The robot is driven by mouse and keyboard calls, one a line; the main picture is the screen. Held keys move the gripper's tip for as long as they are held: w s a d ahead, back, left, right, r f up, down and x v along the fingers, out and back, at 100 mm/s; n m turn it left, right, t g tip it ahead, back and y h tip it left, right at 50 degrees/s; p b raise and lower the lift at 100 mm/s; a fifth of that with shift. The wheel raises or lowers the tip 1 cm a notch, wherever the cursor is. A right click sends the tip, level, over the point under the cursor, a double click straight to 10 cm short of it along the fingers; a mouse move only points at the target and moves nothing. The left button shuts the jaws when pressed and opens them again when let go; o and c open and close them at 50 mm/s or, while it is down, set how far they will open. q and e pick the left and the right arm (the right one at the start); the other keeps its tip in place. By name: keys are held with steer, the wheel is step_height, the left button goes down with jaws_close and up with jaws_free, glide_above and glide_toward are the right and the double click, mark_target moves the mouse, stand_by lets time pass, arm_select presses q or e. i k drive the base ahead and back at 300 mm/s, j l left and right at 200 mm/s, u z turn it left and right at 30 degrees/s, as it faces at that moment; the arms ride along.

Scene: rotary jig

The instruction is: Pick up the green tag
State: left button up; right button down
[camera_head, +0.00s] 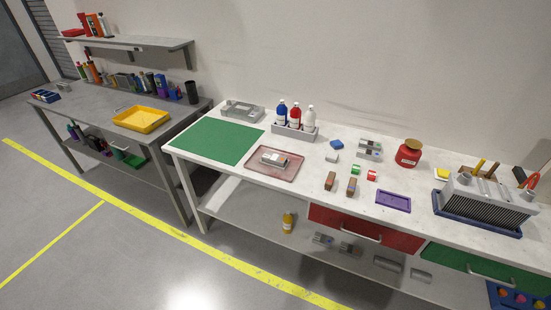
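A small green piece with a pale part (355,170) lies on the white workbench (310,179), and it looks like the green tag. It is just behind a brown block (351,186) and to the left of a small red and white piece (372,175). It is too small to make out in detail. Neither of my grippers shows in the head view.
Nearby are another brown block (330,181), a blue piece (337,144), a grey device (370,149), a red jar (409,154) and a purple tray (393,201). A green mat (213,140) lies clear at left. A grey finned unit (487,204) stands at right.

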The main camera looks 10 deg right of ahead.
mark_target(356, 169)
steer(key=i+z, duration=0.15)
steer(key=z, duration=0.25)
steer(key=i+j+z, duration=0.15)
steer(key=z, duration=0.25)
